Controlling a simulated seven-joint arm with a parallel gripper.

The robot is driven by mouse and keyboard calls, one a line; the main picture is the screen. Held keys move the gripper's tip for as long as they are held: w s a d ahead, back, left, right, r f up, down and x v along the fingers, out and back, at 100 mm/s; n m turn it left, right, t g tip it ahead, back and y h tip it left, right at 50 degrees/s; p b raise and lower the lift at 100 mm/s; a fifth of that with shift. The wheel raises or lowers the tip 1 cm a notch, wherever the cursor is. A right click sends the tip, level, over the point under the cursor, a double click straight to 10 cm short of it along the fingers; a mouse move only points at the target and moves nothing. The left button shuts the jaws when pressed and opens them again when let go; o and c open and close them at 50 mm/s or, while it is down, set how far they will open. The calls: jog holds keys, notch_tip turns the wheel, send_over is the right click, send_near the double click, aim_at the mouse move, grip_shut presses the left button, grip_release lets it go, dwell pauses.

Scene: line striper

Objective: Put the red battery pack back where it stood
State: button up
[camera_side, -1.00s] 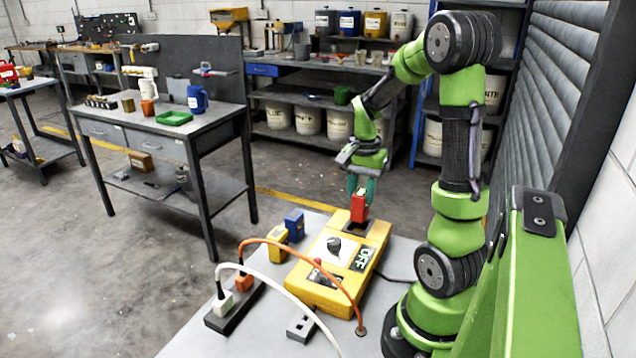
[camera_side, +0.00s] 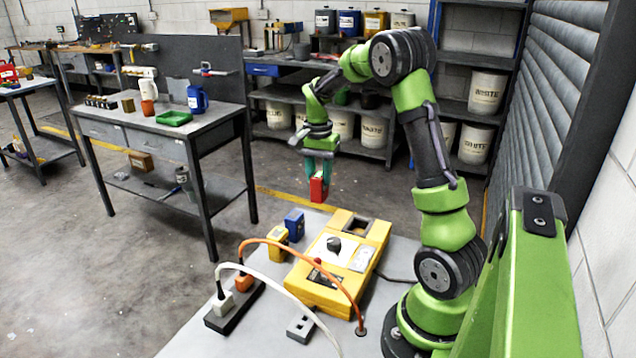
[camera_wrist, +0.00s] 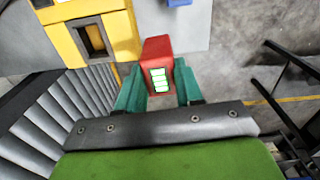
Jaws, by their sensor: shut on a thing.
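The red battery pack (camera_side: 318,188) is held in my gripper (camera_side: 319,172), in the air above the far edge of the grey table. In the wrist view the pack (camera_wrist: 157,52) sits between the teal fingers of my gripper (camera_wrist: 158,88), with a green and white bar label facing the camera. The yellow machine (camera_side: 326,278) stands on the table, with a dark knob and an open, empty dark bay (camera_side: 357,228) at its far end. The bay also shows in the wrist view (camera_wrist: 95,39), left of the pack.
A blue pack (camera_side: 294,224) and a yellow pack (camera_side: 278,244) stand left of the machine. A power strip (camera_side: 235,305) with white and orange cables arching over the table is nearer the camera. A small grey block (camera_side: 300,326) lies in front. Shutters (camera_side: 560,110) rise at the right.

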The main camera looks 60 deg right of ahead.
jog(key=shift+m, duration=0.3)
jog(key=w+f, duration=0.1)
jog(key=f, duration=0.1)
jog(key=w+f, duration=0.1)
jog(key=f, duration=0.2)
jog(key=w+f, duration=0.1)
jog(key=f, duration=0.2)
jog(key=shift+w+d, duration=0.1)
jog(key=shift+d, duration=0.1)
jog(key=shift+f, duration=0.1)
jog(key=o, duration=1)
jog(key=shift+f, duration=0.1)
jog(key=shift+o, duration=0.2)
